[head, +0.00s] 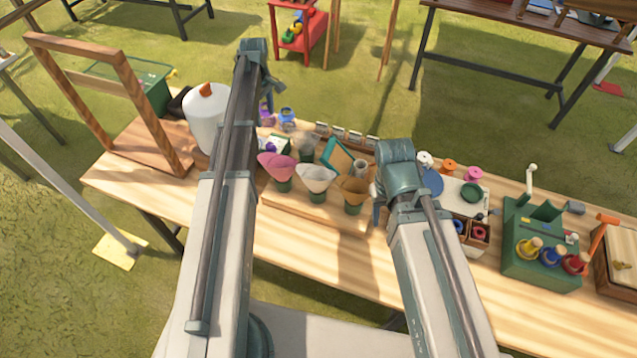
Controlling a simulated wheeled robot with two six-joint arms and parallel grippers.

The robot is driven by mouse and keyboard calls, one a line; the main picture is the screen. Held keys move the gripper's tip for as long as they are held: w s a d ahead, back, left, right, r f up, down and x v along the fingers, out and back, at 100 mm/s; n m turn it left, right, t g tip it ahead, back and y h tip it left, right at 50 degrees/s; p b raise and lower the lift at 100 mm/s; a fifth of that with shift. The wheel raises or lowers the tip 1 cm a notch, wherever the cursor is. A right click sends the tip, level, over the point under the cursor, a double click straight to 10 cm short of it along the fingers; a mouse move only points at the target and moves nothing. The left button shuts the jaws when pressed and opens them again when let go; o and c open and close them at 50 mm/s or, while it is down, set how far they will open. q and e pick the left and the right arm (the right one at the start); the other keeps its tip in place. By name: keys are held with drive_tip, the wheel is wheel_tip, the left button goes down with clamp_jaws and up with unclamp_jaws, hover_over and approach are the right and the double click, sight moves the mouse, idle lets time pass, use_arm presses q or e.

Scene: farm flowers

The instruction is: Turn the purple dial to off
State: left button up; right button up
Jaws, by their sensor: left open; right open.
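A small purple object (266,118) shows just right of my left arm at the back of the table; it is partly hidden, and I cannot tell whether it is the purple dial. No off mark can be read. My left gripper (271,87) is small and mostly covered by its arm, above the table's far edge, apart from the purple object in the picture. My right gripper (377,212) is partly hidden beside its arm, right of the paper cones. Both are open, and I see nothing held.
The wooden table (330,262) has a clear front strip. Pink (277,168), cream (316,178) and brown cones (354,190) stand mid-table. A white jug (206,118) and wooden frame (115,95) stand left. A green box (528,272) with yellow, blue and red round parts stands right.

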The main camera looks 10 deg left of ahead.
use_arm(q)
drive_tip(key=s+d+f+m+b, duration=0.3)
drive_tip(key=s+d+m, duration=0.4)
drive_tip(key=s+d, duration=0.3)
drive_tip(key=s+d+f+m+b, duration=0.3)
drive_tip(key=s+d+m+b, duration=0.2)
drive_tip(key=s+d, duration=0.6)
drive_tip(key=shift+d+f+m+y, duration=0.35)
drive_tip(key=shift+d+m, duration=0.35)
drive_tip(key=shift+m, duration=0.5)
use_arm(e)
wheel_tip(320, 180, down, 7)
use_arm(q)
drive_tip(key=shift+s, duration=0.15)
use_arm(e)
drive_tip(key=shift+r, duration=0.15)
use_arm(q)
drive_tip(key=s+d+m, duration=0.4)
drive_tip(key=s+d, duration=0.2)
drive_tip(key=s, duration=0.1)
drive_tip(key=shift+s+d, duration=0.15)
drive_tip(key=shift+d, duration=0.2)
drive_tip(key=shift+r+y, duration=0.1)
drive_tip(key=shift+y, duration=0.15)
